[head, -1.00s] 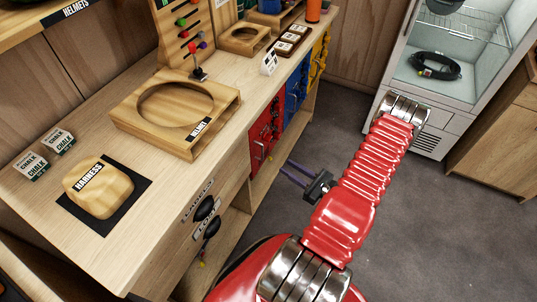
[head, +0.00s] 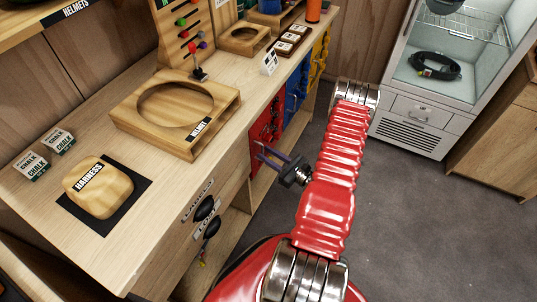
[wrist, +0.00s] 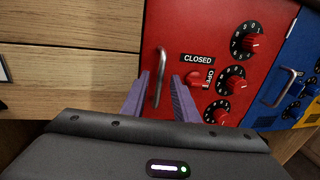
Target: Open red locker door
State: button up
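The red locker door (head: 264,128) is set in the front of the wooden bench and looks shut. In the wrist view the red door (wrist: 228,20) shows an upright metal bar handle (wrist: 160,62), a CLOSED label, a small red latch knob (wrist: 193,80) and several numbered dials. My gripper (wrist: 160,80) is open, with one purple finger on each side of the handle's lower part. I cannot tell whether either finger touches it. In the head view my gripper (head: 258,150) is at the lower part of the door, and the handle is hard to make out there.
A blue locker door (head: 295,92) and a yellow one (head: 319,62) are to the right of the red one. Wooden drawers (head: 212,205) with black knobs are to its left. The grey floor (head: 420,220) is clear. A glass-fronted cabinet (head: 425,105) stands at the back right.

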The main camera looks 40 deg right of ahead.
jog(key=shift+w, duration=0.15)
jog(key=shift+c, duration=0.2)
grip_shut()
dwell(1.2)
